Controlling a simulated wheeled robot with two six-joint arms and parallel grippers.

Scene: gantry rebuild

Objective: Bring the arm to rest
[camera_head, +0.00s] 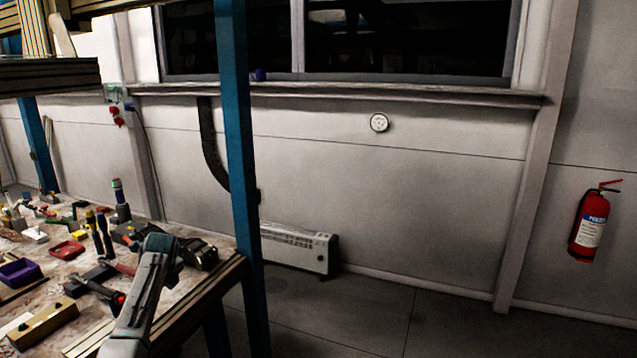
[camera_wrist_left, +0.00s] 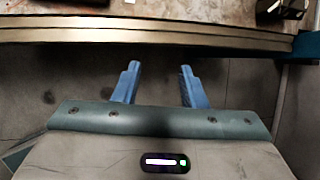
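My left arm (camera_head: 145,290) comes in from the bottom of the head view, in front of the workbench's right end. In the left wrist view my left gripper (camera_wrist_left: 160,68) has its two blue fingers spread well apart, with nothing between them. Bare floor shows between and beyond the fingertips, and the bench edge (camera_wrist_left: 150,32) lies past them. In the head view the fingers cannot be made out. My right gripper is in neither view.
The workbench (camera_head: 205,300) is cluttered with tools, including a hammer (camera_head: 95,287), a purple bin (camera_head: 20,272) and a red tray (camera_head: 67,250). A blue post (camera_head: 238,150) stands at its right end. A heater (camera_head: 300,250) and fire extinguisher (camera_head: 590,225) are by the wall; floor right is clear.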

